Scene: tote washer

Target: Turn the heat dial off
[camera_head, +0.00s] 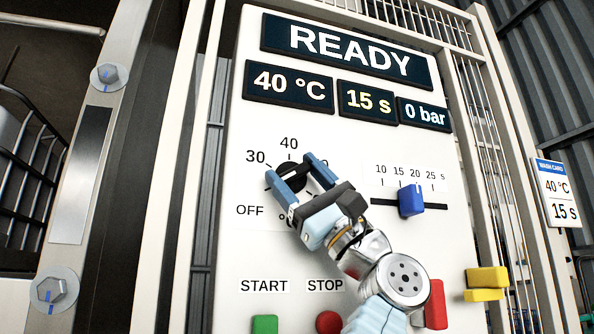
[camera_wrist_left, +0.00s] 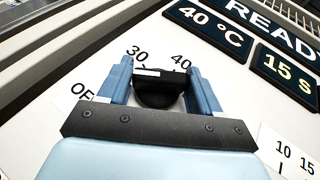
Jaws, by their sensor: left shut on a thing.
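The black heat dial (camera_head: 292,181) sits on the white panel, under a printed scale with OFF, 30 and 40; the rest of the scale is partly hidden. My left gripper (camera_head: 290,167) is shut on the dial, one blue finger on each side. In the left wrist view the dial (camera_wrist_left: 158,92) shows between the fingers of the gripper (camera_wrist_left: 160,67), with a white mark on its bar near the left finger. I cannot tell exactly which setting the mark points to. The temperature display (camera_head: 288,88) reads 40 °C. My right gripper is not in view.
A blue slider (camera_head: 411,201) stands right of the dial near 20. Below are a green START button (camera_head: 265,324), a red STOP button (camera_head: 329,322), a red handle (camera_head: 436,305) and yellow blocks (camera_head: 487,278). A READY display (camera_head: 346,52) is above. A wash card (camera_head: 557,193) hangs at right.

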